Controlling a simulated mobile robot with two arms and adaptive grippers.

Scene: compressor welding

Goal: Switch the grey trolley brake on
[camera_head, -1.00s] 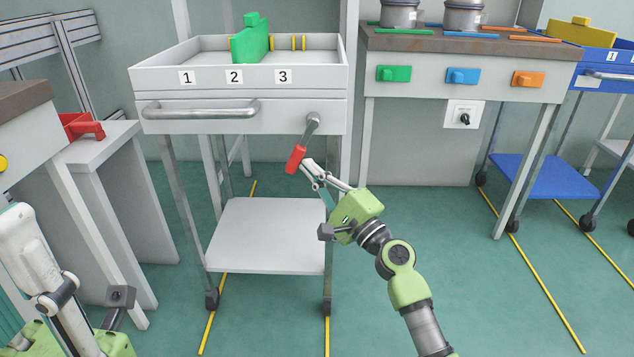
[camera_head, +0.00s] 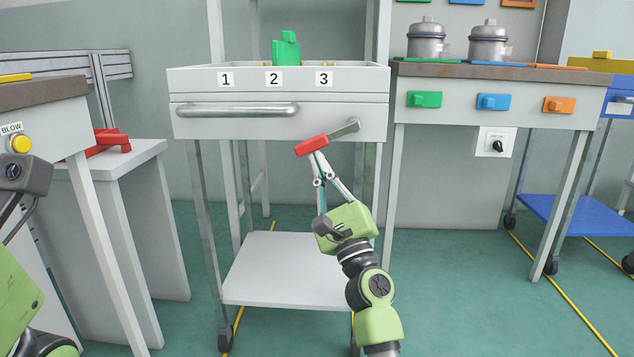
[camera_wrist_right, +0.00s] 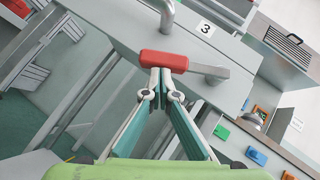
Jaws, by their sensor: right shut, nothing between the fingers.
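The grey trolley (camera_head: 280,118) stands in front of me, with labels 1, 2 and 3 on its upper front edge. Its brake lever has a red handle (camera_head: 311,145) on a grey arm (camera_head: 346,128); the lever points left and slightly down from its pivot. My right gripper (camera_head: 316,158) is just below the red handle, fingertips together and empty. In the right wrist view the closed fingertips (camera_wrist_right: 161,72) meet the underside of the red handle (camera_wrist_right: 164,61); they seem to touch it. Only part of my left arm shows at the left edge; its fingers are out of view.
The trolley's drawer handle (camera_head: 237,110) is left of the lever. A green part (camera_head: 287,50) stands in the trolley top. A workbench (camera_head: 500,70) with coloured knobs and metal pots is at right. A red item (camera_head: 108,141) lies on the left side table.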

